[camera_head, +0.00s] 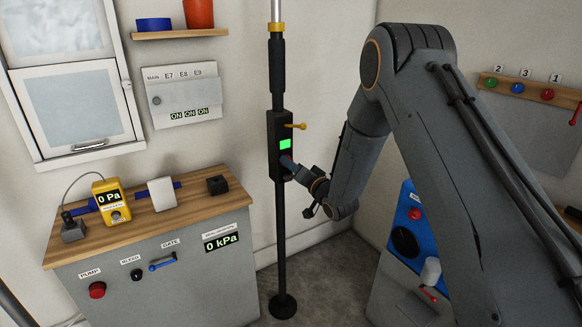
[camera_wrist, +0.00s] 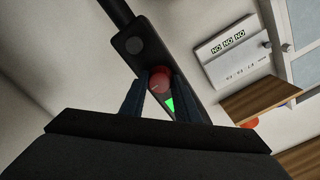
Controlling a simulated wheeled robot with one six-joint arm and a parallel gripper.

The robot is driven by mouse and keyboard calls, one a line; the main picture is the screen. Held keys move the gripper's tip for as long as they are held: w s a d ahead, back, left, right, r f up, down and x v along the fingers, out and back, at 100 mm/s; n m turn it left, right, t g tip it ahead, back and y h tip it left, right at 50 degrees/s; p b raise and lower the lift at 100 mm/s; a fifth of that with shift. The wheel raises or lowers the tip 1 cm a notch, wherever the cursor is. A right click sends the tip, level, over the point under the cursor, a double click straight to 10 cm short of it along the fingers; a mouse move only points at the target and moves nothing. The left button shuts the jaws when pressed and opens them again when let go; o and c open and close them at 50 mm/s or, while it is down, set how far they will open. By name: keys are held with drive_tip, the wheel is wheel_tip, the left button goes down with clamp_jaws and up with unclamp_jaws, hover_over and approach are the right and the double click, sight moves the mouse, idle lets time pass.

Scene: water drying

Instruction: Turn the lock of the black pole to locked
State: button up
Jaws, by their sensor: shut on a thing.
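The black pole (camera_head: 279,225) stands upright on a round foot, with a dark lock box (camera_head: 273,150) at mid-height. My gripper (camera_head: 288,163) is at the box just below the green panel. In the wrist view, which looks upside down, my gripper (camera_wrist: 158,84) is shut on a red round knob (camera_wrist: 158,77) on the box face. A dark round knob (camera_wrist: 134,45) and the green panel (camera_wrist: 168,105) show on either side. In the head view my gripper hides the red knob.
A wooden-topped grey cabinet (camera_head: 150,270) with a yellow gauge (camera_head: 111,200) stands left of the pole. A shelf (camera_head: 180,33) and a switch panel (camera_head: 185,97) are on the wall behind. A blue unit (camera_head: 408,215) stands at right, partly behind my arm.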

drive_tip(key=shift+s+f+m, duration=0.1)
drive_tip(key=shift+f+m, duration=0.05)
drive_tip(key=shift+m, duration=0.15)
drive_tip(key=o, duration=1)
drive_tip(key=shift+o, duration=0.2)
drive_tip(key=b+v, duration=0.1)
drive_tip(key=v, duration=0.6)
drive_tip(key=shift+s+d, duration=0.2)
drive_tip(key=shift+s, duration=0.1)
